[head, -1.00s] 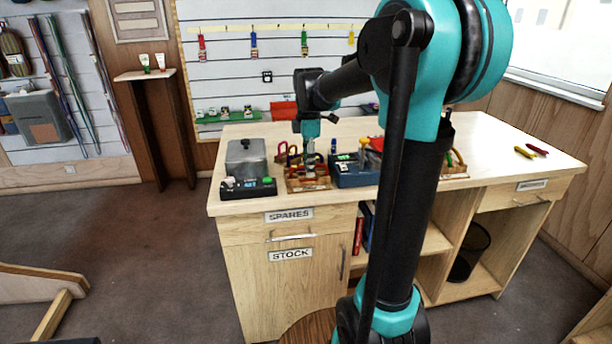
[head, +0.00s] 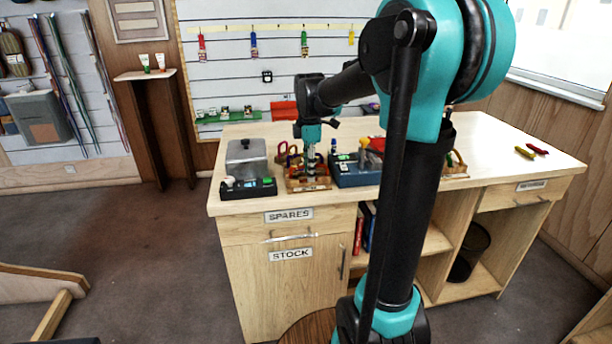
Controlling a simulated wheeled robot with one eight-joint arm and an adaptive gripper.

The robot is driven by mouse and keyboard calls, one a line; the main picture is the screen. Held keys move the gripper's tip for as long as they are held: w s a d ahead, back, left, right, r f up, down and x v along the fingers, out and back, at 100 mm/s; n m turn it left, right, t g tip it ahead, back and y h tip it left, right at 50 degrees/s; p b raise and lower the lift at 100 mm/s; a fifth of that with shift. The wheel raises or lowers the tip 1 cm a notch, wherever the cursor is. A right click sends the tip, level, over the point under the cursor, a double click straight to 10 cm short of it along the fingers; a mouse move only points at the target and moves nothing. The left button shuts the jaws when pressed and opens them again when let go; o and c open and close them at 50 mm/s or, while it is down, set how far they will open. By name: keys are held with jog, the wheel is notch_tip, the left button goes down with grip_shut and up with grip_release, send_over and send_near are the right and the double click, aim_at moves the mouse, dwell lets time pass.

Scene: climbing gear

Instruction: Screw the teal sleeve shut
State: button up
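My gripper (head: 311,172) points down over the wooden rack (head: 308,186) on the workbench, left of the middle. Its fingers are small and dark here, and I cannot tell whether they are open or closed on something. Several carabiners (head: 284,150) with coloured bodies stand at the rack, red and yellowish ones showing at its left and back. I cannot make out the teal sleeve; it is too small or hidden behind my gripper.
A grey box on a dark base (head: 246,160) stands left of the rack. A blue case (head: 352,176) with a yellow-topped item stands close on the right. My arm hides part of the bench (head: 497,158). Its right side is mostly clear, with red and yellow tools (head: 531,151).

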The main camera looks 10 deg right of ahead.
jog(key=shift+s, duration=0.4)
jog(key=shift+r, duration=0.1)
jog(key=shift+r, duration=1.3)
jog(key=shift+w, duration=0.8)
jog(key=shift+f, duration=0.1)
